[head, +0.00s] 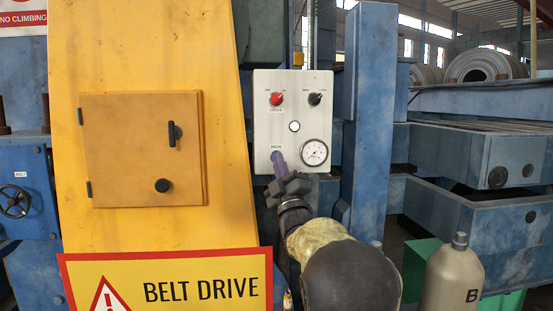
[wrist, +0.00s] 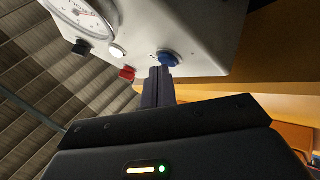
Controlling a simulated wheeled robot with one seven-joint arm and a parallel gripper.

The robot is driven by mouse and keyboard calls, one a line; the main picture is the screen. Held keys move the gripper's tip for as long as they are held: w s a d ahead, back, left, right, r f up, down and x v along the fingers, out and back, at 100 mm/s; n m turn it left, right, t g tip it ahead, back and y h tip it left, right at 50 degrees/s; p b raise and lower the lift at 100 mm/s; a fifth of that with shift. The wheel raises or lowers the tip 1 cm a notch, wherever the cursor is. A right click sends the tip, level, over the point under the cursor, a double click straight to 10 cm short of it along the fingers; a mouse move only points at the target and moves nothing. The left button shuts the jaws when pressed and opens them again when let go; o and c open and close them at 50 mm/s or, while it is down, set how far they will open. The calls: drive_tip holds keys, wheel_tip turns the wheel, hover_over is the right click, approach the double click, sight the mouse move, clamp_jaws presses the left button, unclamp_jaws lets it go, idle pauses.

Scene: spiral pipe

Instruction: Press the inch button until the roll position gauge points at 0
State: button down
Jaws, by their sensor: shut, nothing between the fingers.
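A pale control panel (head: 262,120) is on the blue machine frame. Its round white gauge (head: 314,152) is at the lower right; the needle reading is too small to tell. In the wrist view the gauge (wrist: 82,14) is cut off at the top left. The blue inch button (wrist: 168,58) shows in the wrist view.
The panel also has a red knob (head: 277,98), a black knob (head: 315,99) and a white button (head: 294,126). A yellow cover with a hatch (head: 140,150) stands left, a blue post (head: 367,110) right. A gas bottle (head: 452,280) stands at the lower right.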

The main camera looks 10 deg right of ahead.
drive_tip(key=shift+s+f+b, duration=0.1)
drive_tip(key=shift+f+b, duration=0.05)
drive_tip(key=shift+b, duration=0.2)
drive_tip(key=shift+s+b, duration=0.65)
drive_tip(key=shift+b, duration=0.05)
drive_tip(key=s+b, duration=0.5)
drive_tip(key=shift+a, duration=0.25)
idle(0.5)
